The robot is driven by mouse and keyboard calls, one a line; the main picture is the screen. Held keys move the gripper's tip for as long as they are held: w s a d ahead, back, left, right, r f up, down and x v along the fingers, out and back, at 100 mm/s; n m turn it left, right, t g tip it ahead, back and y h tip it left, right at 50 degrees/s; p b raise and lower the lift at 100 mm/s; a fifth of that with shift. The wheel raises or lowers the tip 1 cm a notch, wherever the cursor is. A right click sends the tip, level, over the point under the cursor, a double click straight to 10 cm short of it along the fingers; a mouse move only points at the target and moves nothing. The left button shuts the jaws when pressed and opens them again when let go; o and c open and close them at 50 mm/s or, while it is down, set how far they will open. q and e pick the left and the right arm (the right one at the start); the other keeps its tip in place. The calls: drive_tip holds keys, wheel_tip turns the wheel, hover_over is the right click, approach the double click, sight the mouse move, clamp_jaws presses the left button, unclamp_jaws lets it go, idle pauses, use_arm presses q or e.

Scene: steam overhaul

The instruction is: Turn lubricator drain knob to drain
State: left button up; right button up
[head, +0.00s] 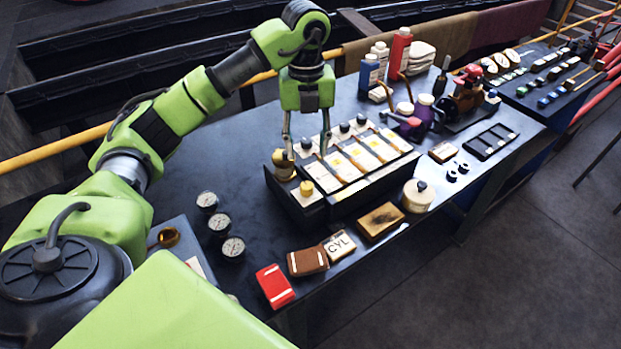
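The lubricator (345,190) is a dark box on the dark workbench, with several cream panels on top and a row of black knobs along its far edge. At its left end are a brass-coloured knob (282,160) and a yellow knob (306,187); I cannot tell which is the drain knob. My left gripper (306,152) points down over this left end with its two thin fingers spread. Its left finger is close to or overlapping the brass-coloured knob; contact cannot be told. My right gripper is not in view.
Three round gauges (220,222) lie left of the lubricator. A red pack (274,286), a brown pack (308,261), a CYL box (339,246) and a lidded pot (418,195) line the near edge. Bottles (369,75) and a purple can (424,107) stand behind and right.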

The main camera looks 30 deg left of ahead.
use_arm(q)
drive_tip(key=p, duration=0.2)
hover_over(307, 185)
drive_tip(key=f, duration=0.5)
drive_tip(key=shift+s, duration=0.3)
drive_tip(key=f+p, duration=0.1)
drive_tip(key=f, duration=0.5)
drive_tip(key=shift+w+f+p, duration=0.2)
drive_tip(key=shift+p, duration=0.1)
drive_tip(key=shift+f, duration=0.3)
drive_tip(key=c, duration=1.1)
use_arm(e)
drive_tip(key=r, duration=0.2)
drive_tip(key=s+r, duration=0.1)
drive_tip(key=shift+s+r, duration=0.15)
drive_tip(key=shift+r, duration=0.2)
